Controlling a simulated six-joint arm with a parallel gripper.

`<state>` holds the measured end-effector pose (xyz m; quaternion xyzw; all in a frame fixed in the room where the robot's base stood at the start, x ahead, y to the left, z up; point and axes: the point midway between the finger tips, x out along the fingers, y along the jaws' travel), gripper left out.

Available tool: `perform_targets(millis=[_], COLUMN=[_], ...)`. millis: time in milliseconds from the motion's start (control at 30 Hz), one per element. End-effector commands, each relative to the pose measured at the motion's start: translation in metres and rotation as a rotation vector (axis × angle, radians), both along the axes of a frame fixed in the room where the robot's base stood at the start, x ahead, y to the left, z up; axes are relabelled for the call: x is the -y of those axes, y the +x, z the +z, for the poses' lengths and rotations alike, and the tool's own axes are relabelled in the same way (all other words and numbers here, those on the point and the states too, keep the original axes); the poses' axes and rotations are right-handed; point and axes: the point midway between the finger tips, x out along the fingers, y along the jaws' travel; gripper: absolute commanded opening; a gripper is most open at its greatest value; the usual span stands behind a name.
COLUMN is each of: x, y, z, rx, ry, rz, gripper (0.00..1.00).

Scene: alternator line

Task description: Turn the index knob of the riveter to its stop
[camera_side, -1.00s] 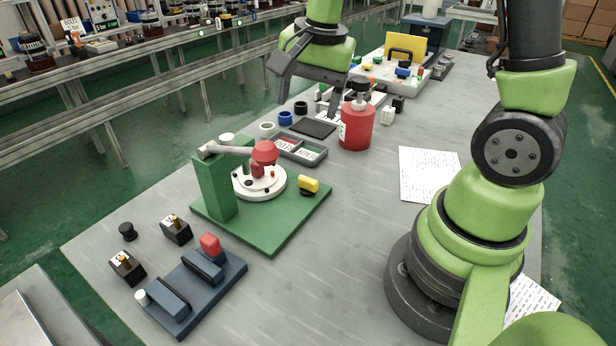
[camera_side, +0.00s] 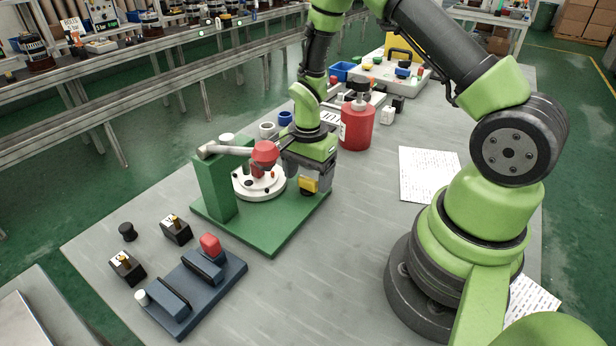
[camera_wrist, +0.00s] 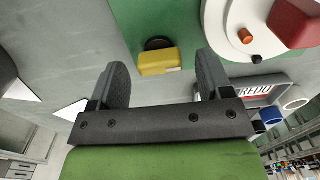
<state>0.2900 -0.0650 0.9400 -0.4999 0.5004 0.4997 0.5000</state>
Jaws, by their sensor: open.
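The index knob (camera_side: 308,185) is a yellow bar on a dark round base, on the right corner of the riveter's green plate (camera_side: 270,235). The riveter has a green post, a grey lever with a red head (camera_side: 265,152), and a white round dial (camera_side: 258,188). My gripper (camera_side: 309,178) points down at the knob and partly hides it in the side view. In the wrist view, the yellow knob (camera_wrist: 158,61) shows between the two open fingers (camera_wrist: 162,66), with a gap on either side. Whether the fingertips reach down beside it is unclear.
A red canister (camera_side: 357,128) stands close behind my gripper. A grey labelled tray (camera_wrist: 258,88) lies near the plate. A blue fixture (camera_side: 195,285) with a red block is at the front left. The table right of the plate is clear up to a paper sheet (camera_side: 430,172).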

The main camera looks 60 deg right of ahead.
Motion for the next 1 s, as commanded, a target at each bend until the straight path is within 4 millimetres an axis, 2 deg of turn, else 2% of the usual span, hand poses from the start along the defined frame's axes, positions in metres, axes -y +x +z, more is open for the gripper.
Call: perform_targets(millis=[133, 400, 600, 633, 1000], x=[-0.0001, -0.0001, -0.0001, -0.0001, -0.0001], y=[-0.0004, -0.0001, -0.0001, -0.0001, -0.0002], z=[-0.0092, -0.0099, -0.0097, -0.0097, -0.0095], rx=[-0.001, 0.001, 0.0, 0.0, 0.0], ry=[0.0, 0.0, 0.0, 0.0, 0.0], rz=[0.0, 0.0, 0.001, 0.0, 0.054], gripper=[0.72, 0.72, 0.26, 0.23, 0.23])
